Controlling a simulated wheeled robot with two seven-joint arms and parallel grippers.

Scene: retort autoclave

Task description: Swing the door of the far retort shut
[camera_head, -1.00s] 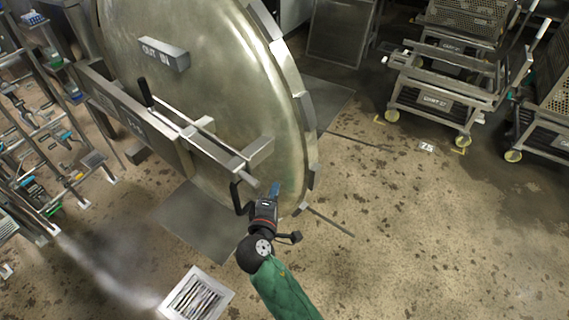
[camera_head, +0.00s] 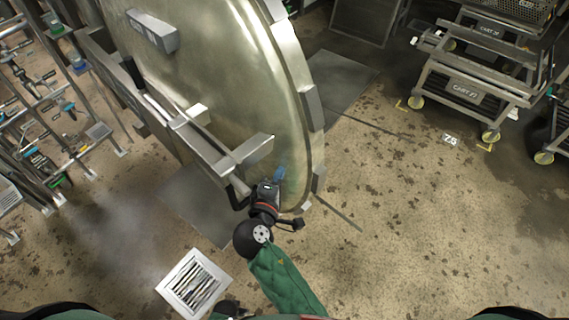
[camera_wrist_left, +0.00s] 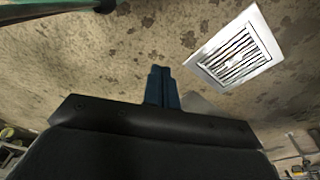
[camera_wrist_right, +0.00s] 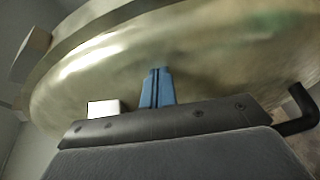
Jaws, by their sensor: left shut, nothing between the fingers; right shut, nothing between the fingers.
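The retort door (camera_head: 225,75) is a large round metal disc with a lugged rim, filling the upper left of the head view. A bar mechanism with a black handle (camera_head: 237,193) crosses its face. My right gripper (camera_head: 280,174) is shut and empty, its blue fingertips at the lower right part of the door face. In the right wrist view the fingers (camera_wrist_right: 157,88) point at the door face (camera_wrist_right: 200,50); I cannot tell whether they touch it.
A floor drain grate (camera_head: 194,283) lies at the lower left. Pipe racks (camera_head: 50,110) stand at the left. Wheeled carts (camera_head: 470,85) stand at the upper right, by a floor label (camera_head: 450,138).

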